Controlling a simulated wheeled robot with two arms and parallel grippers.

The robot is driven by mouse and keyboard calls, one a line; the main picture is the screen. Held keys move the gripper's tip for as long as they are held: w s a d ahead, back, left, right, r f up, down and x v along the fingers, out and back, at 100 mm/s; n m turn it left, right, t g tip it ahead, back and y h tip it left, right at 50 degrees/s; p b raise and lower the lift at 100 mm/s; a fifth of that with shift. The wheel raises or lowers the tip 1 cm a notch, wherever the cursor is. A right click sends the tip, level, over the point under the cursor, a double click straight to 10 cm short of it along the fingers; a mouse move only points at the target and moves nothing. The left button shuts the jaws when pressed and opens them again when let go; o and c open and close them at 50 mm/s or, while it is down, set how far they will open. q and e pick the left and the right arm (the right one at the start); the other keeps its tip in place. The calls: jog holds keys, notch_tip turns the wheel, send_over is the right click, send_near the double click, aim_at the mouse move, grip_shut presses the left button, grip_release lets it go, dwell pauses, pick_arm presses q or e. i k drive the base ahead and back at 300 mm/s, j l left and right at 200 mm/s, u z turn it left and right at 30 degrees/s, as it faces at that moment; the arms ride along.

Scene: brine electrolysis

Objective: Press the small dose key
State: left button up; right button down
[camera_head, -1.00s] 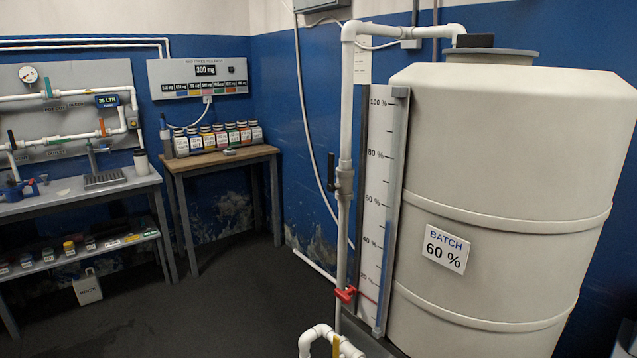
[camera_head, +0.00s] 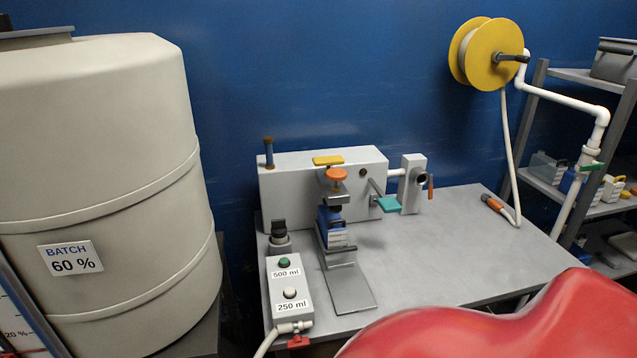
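A grey key box (camera_head: 286,290) lies at the front left of the grey table, with two round keys. The small dose key, a white button (camera_head: 290,293), is at the near end above the label "250 ml". A green button (camera_head: 284,263) sits farther back above the label "500 ml". Nothing covers either key. Neither of my grippers shows in the view.
A dispensing machine (camera_head: 322,175) with a blue bottle-like part stands behind the box. The white batch tank (camera_head: 105,190), marked 60 %, is on the left. A red surface (camera_head: 500,325) blocks the lower right. The table's right part (camera_head: 460,235) is mostly clear.

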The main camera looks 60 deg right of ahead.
aim_at(289, 292)
jog(key=z, duration=1.5)
